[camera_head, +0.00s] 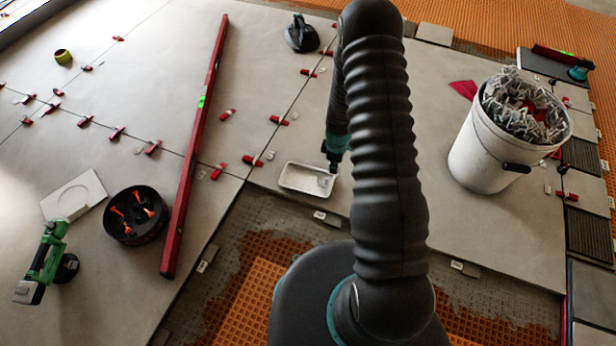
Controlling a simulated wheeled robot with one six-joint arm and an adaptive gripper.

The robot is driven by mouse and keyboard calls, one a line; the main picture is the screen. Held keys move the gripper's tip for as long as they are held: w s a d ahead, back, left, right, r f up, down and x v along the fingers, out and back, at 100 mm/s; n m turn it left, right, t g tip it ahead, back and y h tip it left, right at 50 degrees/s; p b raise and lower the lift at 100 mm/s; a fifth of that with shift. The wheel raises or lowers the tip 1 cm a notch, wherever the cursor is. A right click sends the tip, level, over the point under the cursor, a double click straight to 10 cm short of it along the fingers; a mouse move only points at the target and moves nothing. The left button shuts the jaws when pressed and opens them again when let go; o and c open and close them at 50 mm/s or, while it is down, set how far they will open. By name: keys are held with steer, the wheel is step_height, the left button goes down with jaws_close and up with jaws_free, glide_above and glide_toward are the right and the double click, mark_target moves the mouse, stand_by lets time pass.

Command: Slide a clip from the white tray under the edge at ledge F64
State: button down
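The white tray (288,178) lies on the light tiles left of my arm, near the tile edge. A few small pale clips (324,181) seem to lie at its right end, too small to tell apart. My gripper (332,170) points down at the tray's right end. Its fingers are tiny and dark here, so I cannot tell whether they are open or hold a clip. Pale clips stick out from the tile edge at one spot (320,215) and further right at another (457,265). No label for ledge F64 is readable, and my arm hides part of the edge.
A long red level (198,140) lies left of the tray. A black bowl (136,215) with orange-handled tools and a green power tool (47,262) lie at left. Red wedges dot the joints.

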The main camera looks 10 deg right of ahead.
glide_above(308, 180)
step_height(308, 180, down, 6)
steer(key=shift+r, duration=0.15)
steer(key=shift+f+b, duration=0.4)
steer(key=shift+f, duration=1.45)
steer(key=shift+f, duration=0.2)
steer(key=c, duration=1.3)
jaws_free()
steer(key=shift+r, duration=0.1)
